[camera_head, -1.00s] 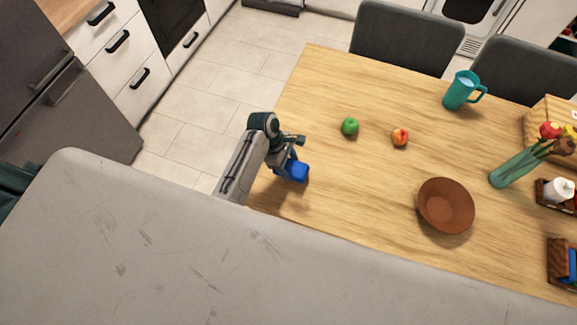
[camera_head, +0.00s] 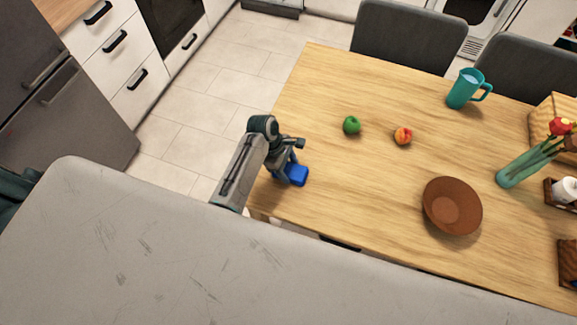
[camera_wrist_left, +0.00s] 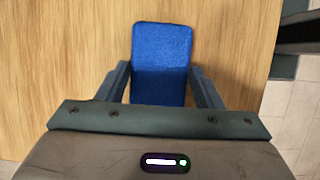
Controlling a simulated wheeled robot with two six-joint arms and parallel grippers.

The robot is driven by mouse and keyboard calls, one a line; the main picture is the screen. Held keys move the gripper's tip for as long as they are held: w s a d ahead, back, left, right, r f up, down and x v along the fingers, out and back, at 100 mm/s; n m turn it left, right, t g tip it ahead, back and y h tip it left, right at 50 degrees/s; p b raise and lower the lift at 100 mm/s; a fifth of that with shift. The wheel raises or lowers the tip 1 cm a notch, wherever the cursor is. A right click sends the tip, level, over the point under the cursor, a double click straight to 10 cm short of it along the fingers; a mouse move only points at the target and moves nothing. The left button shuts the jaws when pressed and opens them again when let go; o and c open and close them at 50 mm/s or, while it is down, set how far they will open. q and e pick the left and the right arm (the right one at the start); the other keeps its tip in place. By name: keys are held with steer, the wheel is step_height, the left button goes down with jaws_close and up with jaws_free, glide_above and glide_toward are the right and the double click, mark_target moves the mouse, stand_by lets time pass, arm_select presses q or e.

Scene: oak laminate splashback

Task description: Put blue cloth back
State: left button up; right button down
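The blue cloth (camera_head: 297,175) is a small folded block at the left end of the wooden table (camera_head: 350,190). My left gripper (camera_head: 287,175) is at the cloth and points down toward the table. In the left wrist view the cloth (camera_wrist_left: 161,60) lies between the two fingers (camera_wrist_left: 161,78), which meet its side edges. The gripper looks shut on it. Whether the cloth rests on the table or is just above it is hard to tell. My right gripper is not in view.
A green apple (camera_head: 352,125), a peach (camera_head: 403,136) and a brown bowl (camera_head: 453,206) stand on the table. A teal pitcher (camera_head: 467,90), a vase with flowers (camera_head: 520,167) and wooden holders (camera_head: 567,262) are farther right. Grey chairs (camera_head: 410,35) line the far side.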

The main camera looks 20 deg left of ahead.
arm_select(q)
steer(key=o, duration=0.3)
steer(key=shift+r, duration=0.15)
steer(key=b+v, duration=0.2)
steer(key=v, duration=1)
